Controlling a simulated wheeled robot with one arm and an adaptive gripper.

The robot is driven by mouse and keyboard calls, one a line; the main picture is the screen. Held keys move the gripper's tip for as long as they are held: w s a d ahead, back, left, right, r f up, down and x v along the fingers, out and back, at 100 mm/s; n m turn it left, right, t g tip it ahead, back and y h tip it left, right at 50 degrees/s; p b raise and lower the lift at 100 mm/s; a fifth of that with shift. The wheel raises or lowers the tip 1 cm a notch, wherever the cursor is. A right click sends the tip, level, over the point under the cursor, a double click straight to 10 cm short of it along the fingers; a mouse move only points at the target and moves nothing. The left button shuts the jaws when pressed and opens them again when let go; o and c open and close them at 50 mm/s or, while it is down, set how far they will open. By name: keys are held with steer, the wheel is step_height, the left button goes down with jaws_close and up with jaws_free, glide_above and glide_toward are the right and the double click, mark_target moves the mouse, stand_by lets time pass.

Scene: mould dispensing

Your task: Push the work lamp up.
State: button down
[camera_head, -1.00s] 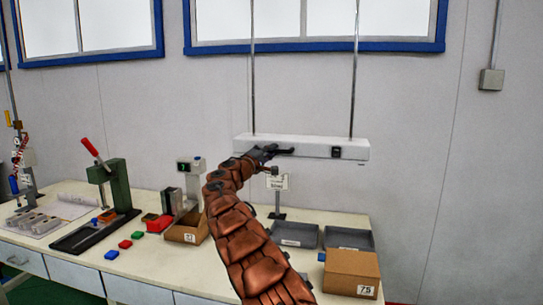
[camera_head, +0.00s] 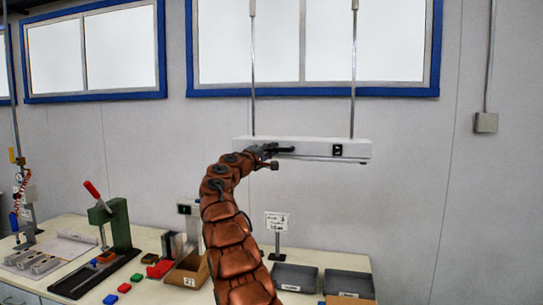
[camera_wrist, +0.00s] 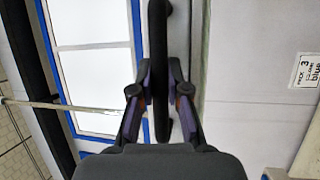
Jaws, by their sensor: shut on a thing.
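The work lamp (camera_head: 318,148) is a long white bar hanging level from two thin rods in front of the wall, just below the window. A dark handle sticks out at its left front, and a small black switch panel (camera_head: 337,150) sits near its right end. My gripper (camera_head: 268,151) is at the handle. In the wrist view, the black handle (camera_wrist: 158,60) runs between the two fingers of my gripper (camera_wrist: 160,100), which are shut on it. My gripper and arm hide part of the lamp's left end.
Below is a workbench with a green press (camera_head: 118,225), coloured blocks, an open cardboard box (camera_head: 187,270), grey trays (camera_head: 294,277) and a small sign (camera_head: 277,222). The wall around the lamp is clear. A blue-framed window (camera_head: 300,92) is above.

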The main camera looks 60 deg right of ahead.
steer(key=shift+r+p, duration=0.35)
steer(key=shift+r, duration=0.5)
steer(key=c, duration=1.1)
jaws_free()
steer(key=shift+c, duration=0.2)
steer(key=shift+a, duration=0.15)
steer(key=a+f, duration=0.2)
steer(key=a, duration=0.9)
steer(key=shift+w+a, duration=0.25)
steer(key=shift+a, duration=0.05)
steer(key=shift+f, duration=0.1)
